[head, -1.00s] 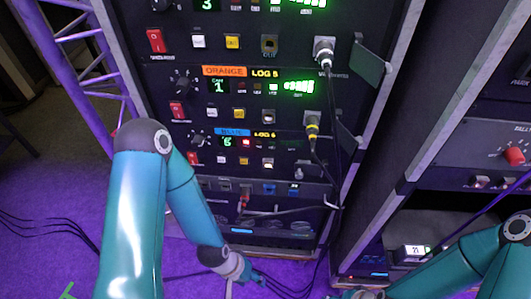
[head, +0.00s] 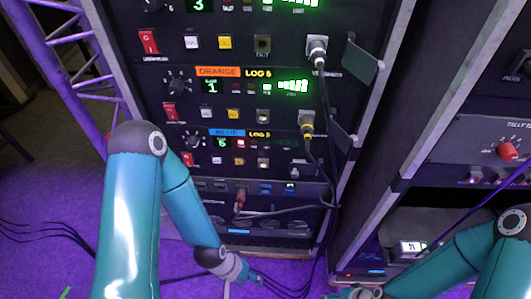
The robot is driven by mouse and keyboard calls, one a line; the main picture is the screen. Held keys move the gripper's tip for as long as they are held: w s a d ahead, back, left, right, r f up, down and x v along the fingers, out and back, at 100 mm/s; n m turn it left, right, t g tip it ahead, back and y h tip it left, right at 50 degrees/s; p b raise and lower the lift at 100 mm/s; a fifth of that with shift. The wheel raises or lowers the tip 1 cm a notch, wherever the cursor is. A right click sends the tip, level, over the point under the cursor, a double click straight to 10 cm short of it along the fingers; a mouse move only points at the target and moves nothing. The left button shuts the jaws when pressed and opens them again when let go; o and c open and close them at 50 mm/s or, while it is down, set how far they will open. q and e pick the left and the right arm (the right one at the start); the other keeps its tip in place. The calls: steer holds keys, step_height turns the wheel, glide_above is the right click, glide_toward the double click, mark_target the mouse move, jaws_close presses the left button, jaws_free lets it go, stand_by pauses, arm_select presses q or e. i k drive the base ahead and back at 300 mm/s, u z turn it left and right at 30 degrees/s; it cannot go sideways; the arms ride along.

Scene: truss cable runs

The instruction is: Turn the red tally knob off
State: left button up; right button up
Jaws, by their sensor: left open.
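The red tally knob (head: 507,151) is on a dark grey panel (head: 465,140) in the right rack, near the right edge of the head view. The panel's printed label reads "TALLY" and is cut off by the edge. My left gripper (head: 240,272) is low in the middle, in front of the bottom of the left rack, open and far from the knob. My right gripper (head: 348,294) is at the bottom edge, partly cut off, below and left of the knob. Its fingers are too unclear to read. Neither gripper touches the knob.
The left rack (head: 228,100) holds several units with red rocker switches, lit buttons and black cables hanging from connectors (head: 317,48). A purple cable (head: 480,215) crosses the right rack below the knob panel. A purple truss (head: 75,70) stands at left. Cables lie on the floor.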

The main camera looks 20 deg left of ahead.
mark_target(506, 150)
steer(key=u, duration=2)
steer(key=i, duration=0.1)
steer(key=z, duration=3.25)
